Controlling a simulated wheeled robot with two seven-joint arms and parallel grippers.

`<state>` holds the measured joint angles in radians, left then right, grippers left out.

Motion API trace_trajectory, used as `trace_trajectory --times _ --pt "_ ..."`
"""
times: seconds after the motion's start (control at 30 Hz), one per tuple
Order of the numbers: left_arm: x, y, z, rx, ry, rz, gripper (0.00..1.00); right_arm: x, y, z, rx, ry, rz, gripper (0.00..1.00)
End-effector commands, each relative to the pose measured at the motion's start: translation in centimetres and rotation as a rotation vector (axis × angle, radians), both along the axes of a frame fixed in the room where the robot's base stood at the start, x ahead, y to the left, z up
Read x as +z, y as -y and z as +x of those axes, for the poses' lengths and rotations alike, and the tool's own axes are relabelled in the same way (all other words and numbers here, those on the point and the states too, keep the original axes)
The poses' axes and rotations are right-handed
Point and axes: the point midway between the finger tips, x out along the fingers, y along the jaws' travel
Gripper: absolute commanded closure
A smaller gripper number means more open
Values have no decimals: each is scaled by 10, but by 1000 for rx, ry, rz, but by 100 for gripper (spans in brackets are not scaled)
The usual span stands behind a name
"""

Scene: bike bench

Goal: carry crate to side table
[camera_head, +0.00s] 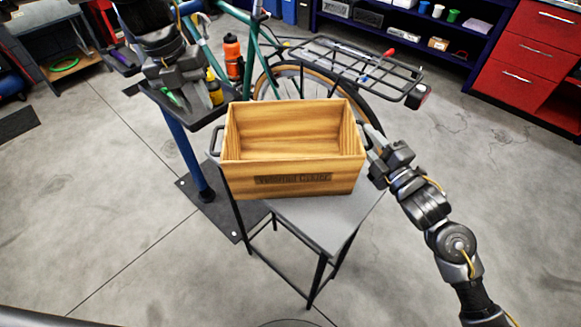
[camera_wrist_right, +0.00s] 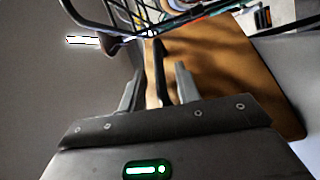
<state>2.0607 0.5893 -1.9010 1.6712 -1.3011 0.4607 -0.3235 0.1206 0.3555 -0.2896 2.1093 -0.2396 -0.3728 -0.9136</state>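The open wooden crate (camera_head: 292,180) sits upright on a small grey-topped table (camera_head: 318,218) in the head view. It looks empty and has a dark handle at each end. My right gripper (camera_head: 373,148) is at the crate's right handle (camera_head: 363,134). In the right wrist view my right gripper (camera_wrist_right: 158,90) has its fingers apart, with the dark handle bar (camera_wrist_right: 160,72) between them and gaps showing. My left gripper (camera_head: 182,82) is above the tool tray, left of and apart from the crate's left handle (camera_head: 215,140); its finger opening is unclear.
A tool tray (camera_head: 190,112) on a blue post (camera_head: 186,150) holds a yellow bottle (camera_head: 214,88) close left of the crate. A bicycle with a rear rack (camera_head: 352,70) stands behind the crate. Red drawers (camera_head: 530,50) are at the upper right. The floor in front is clear.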

Motion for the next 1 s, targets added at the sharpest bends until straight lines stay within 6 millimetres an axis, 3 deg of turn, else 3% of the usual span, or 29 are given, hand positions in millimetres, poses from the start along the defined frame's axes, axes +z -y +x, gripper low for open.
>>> trace_trajectory --times 0.17,0.6,1.0 --pt "0 0 0 0 0 0 68 -3 10 -18 0 -2 -2 67" --pt "0 0 0 0 0 0 68 -9 53 -90 0 -3 -2 67" --pt "0 0 0 0 0 0 68 -9 61 -102 0 1 1 67"
